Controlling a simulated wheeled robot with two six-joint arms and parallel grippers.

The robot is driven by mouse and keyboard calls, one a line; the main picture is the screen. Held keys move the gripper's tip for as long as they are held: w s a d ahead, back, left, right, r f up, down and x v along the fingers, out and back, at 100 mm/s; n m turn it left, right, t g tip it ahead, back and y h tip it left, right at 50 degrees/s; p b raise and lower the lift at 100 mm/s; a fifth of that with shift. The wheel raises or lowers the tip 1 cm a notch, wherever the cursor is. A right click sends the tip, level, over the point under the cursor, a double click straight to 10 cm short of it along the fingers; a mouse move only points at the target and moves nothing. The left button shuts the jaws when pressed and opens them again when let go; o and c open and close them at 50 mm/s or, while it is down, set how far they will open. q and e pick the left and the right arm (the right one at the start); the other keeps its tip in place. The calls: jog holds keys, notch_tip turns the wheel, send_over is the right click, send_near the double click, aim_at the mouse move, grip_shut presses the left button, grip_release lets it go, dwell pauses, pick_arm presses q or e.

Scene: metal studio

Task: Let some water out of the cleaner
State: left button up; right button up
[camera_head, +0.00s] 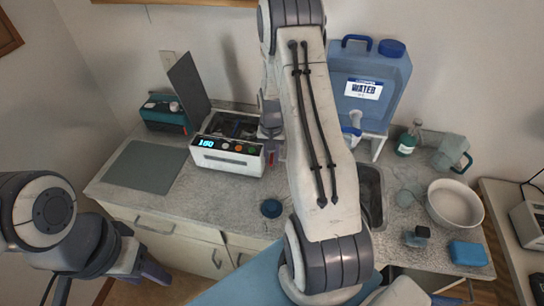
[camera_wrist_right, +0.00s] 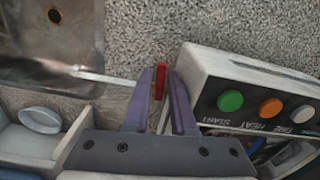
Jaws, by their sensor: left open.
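The cleaner (camera_head: 226,155) is a white box on the counter with a lit display and buttons. Its dark lid (camera_head: 188,85) stands raised. A red handle (camera_head: 271,158) is at its right side. In the right wrist view the cleaner's button panel (camera_wrist_right: 265,105) is on the right and the red handle (camera_wrist_right: 161,82) is between the purple fingers of my right gripper (camera_wrist_right: 161,78). The fingers are close on both sides of it; whether they grip it is unclear. My left gripper (camera_head: 145,262) is open and empty in front of the counter, away from the cleaner.
A blue water jug (camera_head: 398,75) stands behind my right arm. A grey mat (camera_head: 143,167) lies left of the cleaner.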

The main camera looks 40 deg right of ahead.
jog(key=shift+a, duration=0.1)
dwell(0.4)
jog(key=n, duration=0.1)
jog(key=n+p, duration=0.1)
jog(key=d+n+p, duration=0.1)
jog(key=n, duration=0.1)
jog(key=shift+s+r, duration=0.1)
jog(key=shift+s, duration=0.2)
jog(key=n, duration=0.1)
jog(key=d+n+p, duration=0.1)
jog(key=shift+s+n, duration=0.1)
jog(key=shift+n, duration=0.3)
jog(key=shift+d+r+n, duration=0.15)
jog(key=shift+n, duration=0.25)
notch_tip(320, 180, up, 10)
jog(key=b, duration=0.4)
jog(key=s+a+n+b, duration=0.25)
jog(key=a+b, duration=0.45)
jog(key=a, duration=1.2)
jog(key=s+a+f+n+b, duration=0.3)
jog(key=s+a+b, duration=0.3)
jog(key=s+a, duration=0.4)
jog(key=shift+s+a+f+n+y+b, duration=0.35)
jog(key=shift+a+f+y, duration=0.1)
jog(key=shift+a, duration=0.75)
